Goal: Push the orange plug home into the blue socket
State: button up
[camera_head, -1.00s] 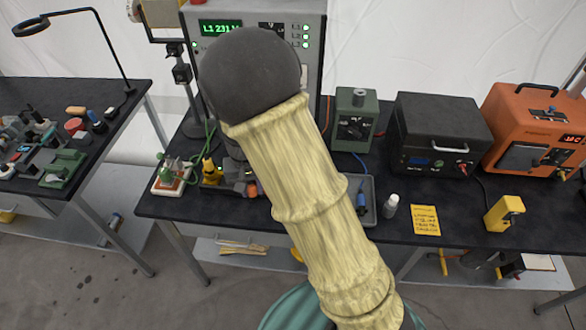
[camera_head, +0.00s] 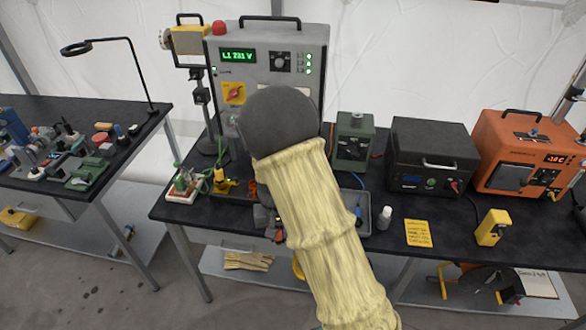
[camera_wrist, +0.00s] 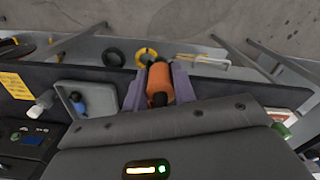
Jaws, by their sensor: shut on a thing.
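In the wrist view the orange plug (camera_wrist: 158,82) sits between the two purple-grey fingers of my gripper (camera_wrist: 160,74). The gripper is shut on it, and the plug points away from the wrist. In the head view my cream-sleeved arm hides most of the gripper and plug. A blue connector (camera_wrist: 77,104) lies in a grey tray to the left in the wrist view, apart from the plug. It also shows in the head view (camera_head: 361,197), right of my arm. I cannot tell whether it is the blue socket; no other blue socket is clear.
A grey cabinet (camera_head: 225,75) reading L1 231 V stands behind my arm. A green box (camera_head: 352,140), a black unit (camera_head: 432,155) and an orange unit (camera_head: 525,150) stand to its right. A white bottle (camera_head: 384,218) and yellow note (camera_head: 418,233) are near the bench's front edge.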

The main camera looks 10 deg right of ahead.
jog(key=d+f, duration=0.9)
jog(key=f, duration=0.3)
jog(key=shift+s+d+f, duration=0.15)
jog(key=shift+f, duration=0.1)
